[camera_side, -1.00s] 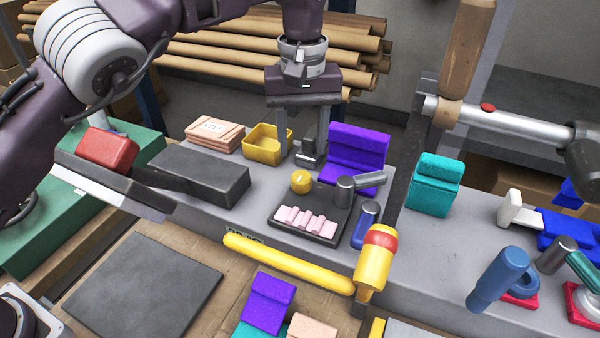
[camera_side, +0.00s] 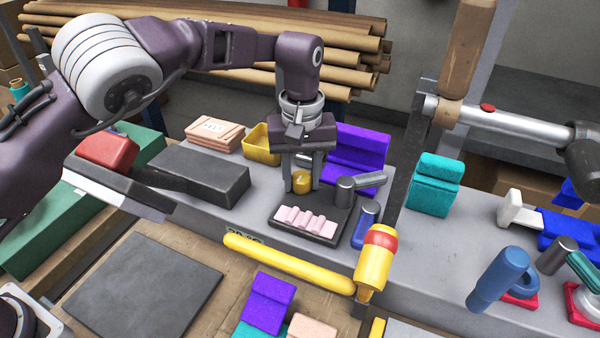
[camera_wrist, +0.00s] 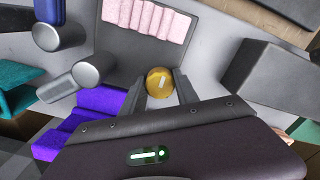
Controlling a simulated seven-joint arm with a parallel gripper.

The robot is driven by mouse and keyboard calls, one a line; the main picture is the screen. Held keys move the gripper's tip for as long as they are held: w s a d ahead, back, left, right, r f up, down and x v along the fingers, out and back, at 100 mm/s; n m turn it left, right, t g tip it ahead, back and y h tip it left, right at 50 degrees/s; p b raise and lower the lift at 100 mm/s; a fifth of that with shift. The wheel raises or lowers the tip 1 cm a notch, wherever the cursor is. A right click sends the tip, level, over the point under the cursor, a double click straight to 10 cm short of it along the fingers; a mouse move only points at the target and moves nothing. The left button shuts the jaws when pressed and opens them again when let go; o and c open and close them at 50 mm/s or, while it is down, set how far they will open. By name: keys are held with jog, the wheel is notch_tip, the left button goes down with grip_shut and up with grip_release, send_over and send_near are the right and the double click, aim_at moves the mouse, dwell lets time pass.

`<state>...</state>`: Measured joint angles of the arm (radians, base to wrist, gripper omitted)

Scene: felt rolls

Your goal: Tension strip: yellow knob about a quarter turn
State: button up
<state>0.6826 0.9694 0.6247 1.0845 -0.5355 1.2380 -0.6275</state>
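The fingers look shut against the knob's sides, with no clear gap. The gripper also shows in the wrist view (camera_wrist: 160,86). The far side of the knob is hidden in the side view.
The dark tray (camera_side: 290,231) with pink ribbed felt lies in front. Purple felt (camera_side: 357,146) and a yellow bin (camera_side: 262,144) are behind. A dark block (camera_side: 199,171) lies left.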

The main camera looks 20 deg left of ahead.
grip_shut()
jog(key=m, duration=0.4)
jog(key=shift+m, duration=1.8)
jog(key=m, duration=0.5)
jog(key=shift+f+m, duration=0.1)
jog(key=shift+m, duration=0.2)
jog(key=m, duration=0.5)
jog(key=shift+f, duration=0.1)
